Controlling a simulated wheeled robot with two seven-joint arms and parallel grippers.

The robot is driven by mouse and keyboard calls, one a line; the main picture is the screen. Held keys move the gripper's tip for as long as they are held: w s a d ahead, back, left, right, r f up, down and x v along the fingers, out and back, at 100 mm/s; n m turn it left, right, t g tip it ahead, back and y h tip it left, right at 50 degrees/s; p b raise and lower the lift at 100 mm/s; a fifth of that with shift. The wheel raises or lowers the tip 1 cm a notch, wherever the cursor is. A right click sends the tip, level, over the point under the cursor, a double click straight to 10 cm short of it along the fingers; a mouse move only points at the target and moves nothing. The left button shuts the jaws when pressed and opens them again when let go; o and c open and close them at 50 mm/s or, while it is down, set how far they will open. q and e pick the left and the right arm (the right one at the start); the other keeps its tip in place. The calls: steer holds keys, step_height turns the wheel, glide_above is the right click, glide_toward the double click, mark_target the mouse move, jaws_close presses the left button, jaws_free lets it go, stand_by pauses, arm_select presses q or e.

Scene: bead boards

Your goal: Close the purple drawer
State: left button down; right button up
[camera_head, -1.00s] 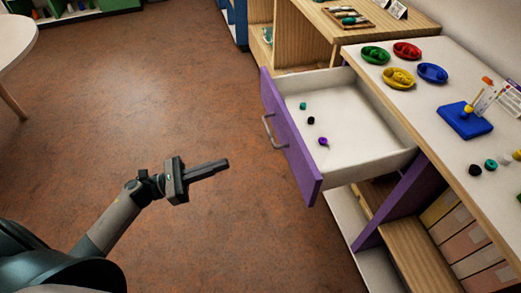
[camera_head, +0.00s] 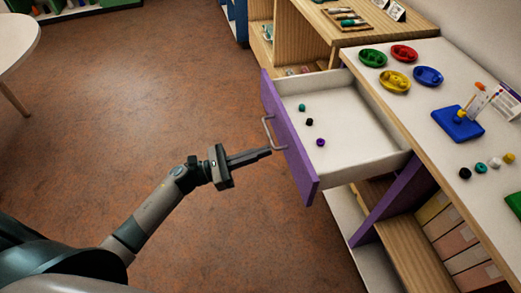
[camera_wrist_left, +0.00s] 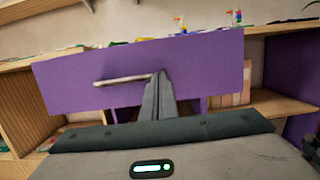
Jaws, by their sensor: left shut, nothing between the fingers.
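The purple drawer (camera_head: 291,147) stands pulled out from the white-topped unit, with its front facing left and a grey bar handle (camera_head: 269,131) on it. Three small beads, teal, black and purple, lie on its white floor. My left gripper (camera_head: 268,153) is shut and empty, its fingertips close to the drawer front near the lower end of the handle. In the left wrist view the purple front (camera_wrist_left: 200,70) fills the middle, and the fingertips (camera_wrist_left: 160,74) overlap the handle's right end. I cannot tell whether they touch. My right gripper is not in view.
The white counter (camera_head: 440,107) holds green, red, yellow and blue dishes, a blue block (camera_head: 458,124) and several loose beads. A wooden shelf unit (camera_head: 310,40) stands beyond the drawer. The brown floor (camera_head: 130,110) left of the drawer is clear. A round white table (camera_head: 14,38) is far left.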

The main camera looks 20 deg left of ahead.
mark_target(350, 139)
arm_select(q)
steer(key=shift+w+d, duration=0.1)
steer(key=shift+d, duration=0.1)
stand_by(0.3)
